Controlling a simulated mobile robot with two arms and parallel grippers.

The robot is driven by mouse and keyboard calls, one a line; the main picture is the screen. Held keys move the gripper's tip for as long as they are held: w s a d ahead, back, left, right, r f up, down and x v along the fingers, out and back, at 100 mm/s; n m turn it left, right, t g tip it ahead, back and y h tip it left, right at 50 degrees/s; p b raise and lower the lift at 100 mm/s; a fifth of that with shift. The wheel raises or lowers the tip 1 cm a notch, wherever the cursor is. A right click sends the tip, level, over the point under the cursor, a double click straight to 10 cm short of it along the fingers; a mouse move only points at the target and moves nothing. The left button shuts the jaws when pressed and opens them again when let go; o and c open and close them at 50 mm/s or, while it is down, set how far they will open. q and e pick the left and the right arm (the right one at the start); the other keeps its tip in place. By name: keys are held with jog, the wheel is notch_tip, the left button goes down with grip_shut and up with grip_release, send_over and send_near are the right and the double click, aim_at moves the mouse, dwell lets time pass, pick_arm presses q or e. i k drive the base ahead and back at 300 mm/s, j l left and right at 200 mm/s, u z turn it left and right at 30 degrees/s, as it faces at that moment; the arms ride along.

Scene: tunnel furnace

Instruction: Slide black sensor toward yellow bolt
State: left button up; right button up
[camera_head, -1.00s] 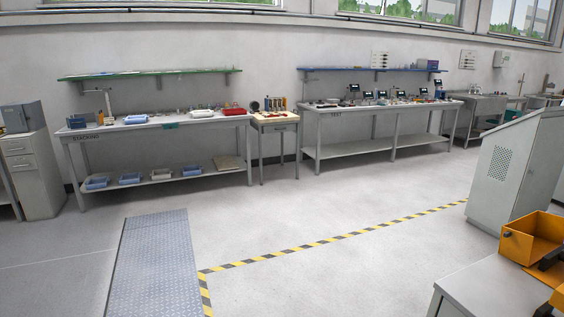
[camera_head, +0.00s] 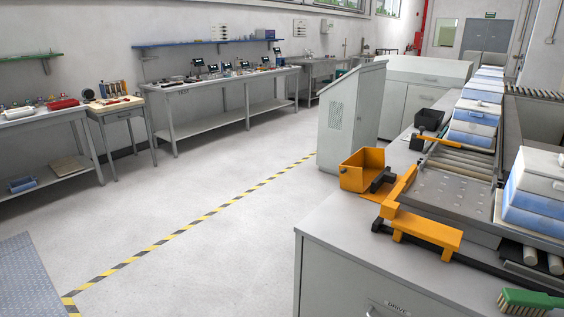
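I cannot make out for certain which part is the black sensor. One small black block (camera_head: 383,180) sits beside an open orange box (camera_head: 365,172) on the grey counter at the right. Another black piece (camera_head: 379,226) lies by the near end of an orange bracket (camera_head: 428,230). A black box-like part (camera_head: 430,119) stands farther back. No yellow bolt can be told apart at this distance; an orange bar (camera_head: 399,190) runs beside the black block. Neither of my grippers is in view.
The counter (camera_head: 345,222) carries a roller conveyor (camera_head: 458,160) with blue-and-white bins (camera_head: 536,190) and a green brush (camera_head: 530,302). A grey cabinet (camera_head: 348,115) stands behind. The floor (camera_head: 215,180) is open, with a yellow-black stripe. Workbenches (camera_head: 215,88) line the wall.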

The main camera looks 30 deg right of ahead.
aim_at(389, 177)
jog(key=z, duration=1.35)
